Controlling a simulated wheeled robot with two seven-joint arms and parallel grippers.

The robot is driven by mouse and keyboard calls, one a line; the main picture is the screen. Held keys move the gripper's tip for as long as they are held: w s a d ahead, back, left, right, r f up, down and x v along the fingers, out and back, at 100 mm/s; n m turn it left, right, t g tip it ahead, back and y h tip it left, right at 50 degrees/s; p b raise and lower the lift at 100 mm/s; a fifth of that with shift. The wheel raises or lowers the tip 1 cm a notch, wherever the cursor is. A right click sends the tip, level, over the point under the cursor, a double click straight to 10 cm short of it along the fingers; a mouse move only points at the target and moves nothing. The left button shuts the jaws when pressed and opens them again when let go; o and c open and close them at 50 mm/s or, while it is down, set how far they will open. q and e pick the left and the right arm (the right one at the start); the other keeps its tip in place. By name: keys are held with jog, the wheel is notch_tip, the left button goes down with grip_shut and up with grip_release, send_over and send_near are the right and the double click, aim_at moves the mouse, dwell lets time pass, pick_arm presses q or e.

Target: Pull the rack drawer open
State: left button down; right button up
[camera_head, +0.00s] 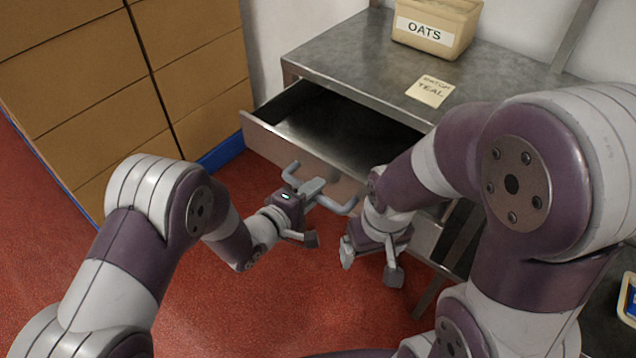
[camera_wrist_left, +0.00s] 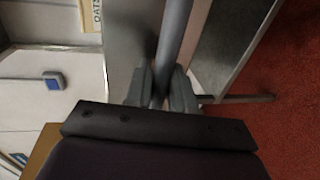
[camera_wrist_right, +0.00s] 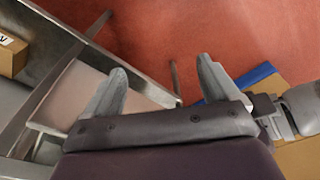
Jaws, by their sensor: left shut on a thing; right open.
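The rack drawer (camera_head: 272,143) stands partly open under the grey metal rack top (camera_head: 345,57), and its dark, seemingly empty inside shows. A grey bar handle (camera_head: 340,207) runs along its front. My left gripper (camera_head: 311,187) is shut on the handle. In the left wrist view, the handle bar (camera_wrist_left: 174,35) passes between the fingers (camera_wrist_left: 161,92). My right gripper (camera_head: 370,262) is open and empty, below and right of the handle, in front of the rack. Its spread fingers (camera_wrist_right: 163,82) also show in the right wrist view, over the red floor.
A tan bin labelled OATS (camera_head: 436,25) and a paper note reading TEAL (camera_head: 430,91) are on the rack top. Stacked brown boxes (camera_head: 90,85) stand at the left above a blue edge (camera_head: 222,152). The red floor (camera_head: 290,290) before the drawer is clear.

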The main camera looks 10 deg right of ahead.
pick_arm(q)
jog(key=shift+s+a, duration=0.3)
jog(key=shift+a, duration=0.05)
jog(key=c, duration=1.1)
grip_release()
jog(key=p+v, duration=0.1)
jog(key=v, duration=1.1)
jog(key=shift+s+a, duration=0.2)
jog(key=shift+a, duration=0.05)
